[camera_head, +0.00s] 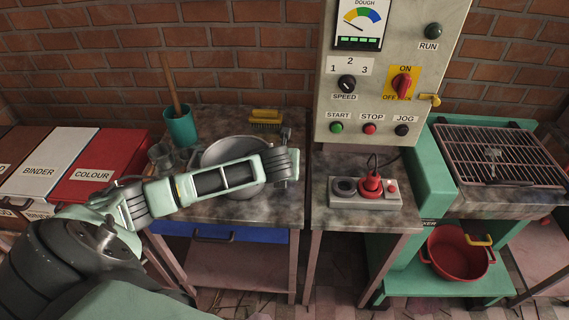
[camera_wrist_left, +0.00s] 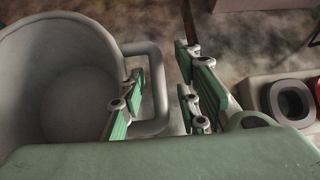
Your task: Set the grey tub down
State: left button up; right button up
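The grey tub (camera_head: 240,151) is on the left metal table, partly hidden behind my left arm. In the left wrist view the tub (camera_wrist_left: 70,85) fills the left side, upright and empty inside, with a loop handle (camera_wrist_left: 158,88) on its right. My left gripper (camera_head: 285,150) is at the tub's right side. In the wrist view its green fingers (camera_wrist_left: 162,100) are apart, one on each side of the handle's outer bar, with a gap on the right side. Contact of the left finger with the handle cannot be told. My right gripper is not in view.
A teal cup (camera_head: 182,129) with a stick, a glass jar (camera_head: 161,157) and a yellow brush (camera_head: 265,117) stand around the tub. A switch box (camera_head: 365,193) is on the table to the right, below the control panel (camera_head: 385,70). A red pot (camera_head: 458,252) is on a low shelf.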

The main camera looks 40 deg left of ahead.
pick_arm(q)
jog(key=v, duration=1.1)
jog(key=shift+s+r, duration=0.2)
jog(key=shift+r, duration=0.05)
jog(key=shift+d, duration=0.1)
